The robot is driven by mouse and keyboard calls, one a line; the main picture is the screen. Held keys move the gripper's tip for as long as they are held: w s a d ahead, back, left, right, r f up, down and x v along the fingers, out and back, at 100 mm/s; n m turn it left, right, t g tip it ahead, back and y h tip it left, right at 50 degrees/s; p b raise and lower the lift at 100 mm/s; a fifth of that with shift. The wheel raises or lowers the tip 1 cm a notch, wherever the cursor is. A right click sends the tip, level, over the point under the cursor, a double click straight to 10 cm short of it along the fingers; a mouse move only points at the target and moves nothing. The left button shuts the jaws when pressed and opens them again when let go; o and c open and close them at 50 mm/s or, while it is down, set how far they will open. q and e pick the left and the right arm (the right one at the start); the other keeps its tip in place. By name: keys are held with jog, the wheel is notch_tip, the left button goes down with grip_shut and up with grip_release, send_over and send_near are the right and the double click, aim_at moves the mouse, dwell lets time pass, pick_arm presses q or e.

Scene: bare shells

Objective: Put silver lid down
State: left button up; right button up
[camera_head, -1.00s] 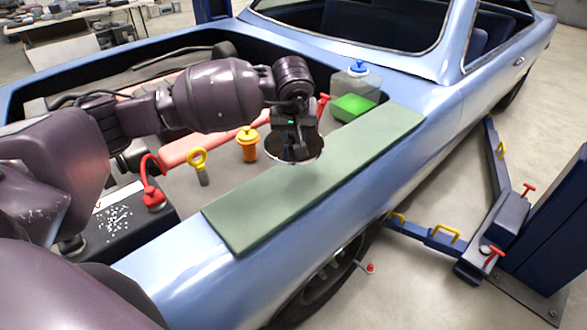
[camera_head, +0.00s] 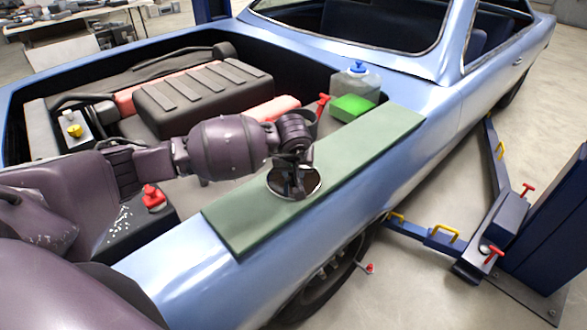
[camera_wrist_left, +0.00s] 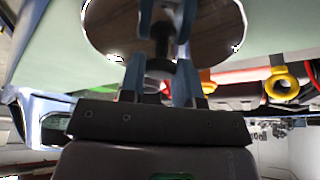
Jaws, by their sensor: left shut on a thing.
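The silver lid (camera_head: 311,185) is a round, mirror-like disc with a dark knob on top. It is level over the inner edge of the green mat (camera_head: 372,148) on the car's fender. I cannot tell whether it touches the mat. My left gripper (camera_head: 291,188) points down at the lid's middle and is shut on its knob. In the left wrist view the two blue-grey fingers (camera_wrist_left: 161,50) flank the dark knob, with the shiny lid (camera_wrist_left: 215,28) beyond. My right gripper is not in view.
A jug with green liquid (camera_head: 354,95) stands behind the mat, beside a red handle (camera_head: 322,106). A black engine cover (camera_head: 205,98) and a battery with a red cap (camera_head: 153,196) are in the bay. The mat's front and back stretches are clear.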

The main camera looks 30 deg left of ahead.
pick_arm(q)
jog(key=shift+f, duration=0.1)
jog(key=o, duration=0.8)
jog(key=shift+o, duration=0.8)
jog(key=shift+r, duration=0.5)
jog(key=v, duration=1.1)
jog(key=shift+s, duration=0.25)
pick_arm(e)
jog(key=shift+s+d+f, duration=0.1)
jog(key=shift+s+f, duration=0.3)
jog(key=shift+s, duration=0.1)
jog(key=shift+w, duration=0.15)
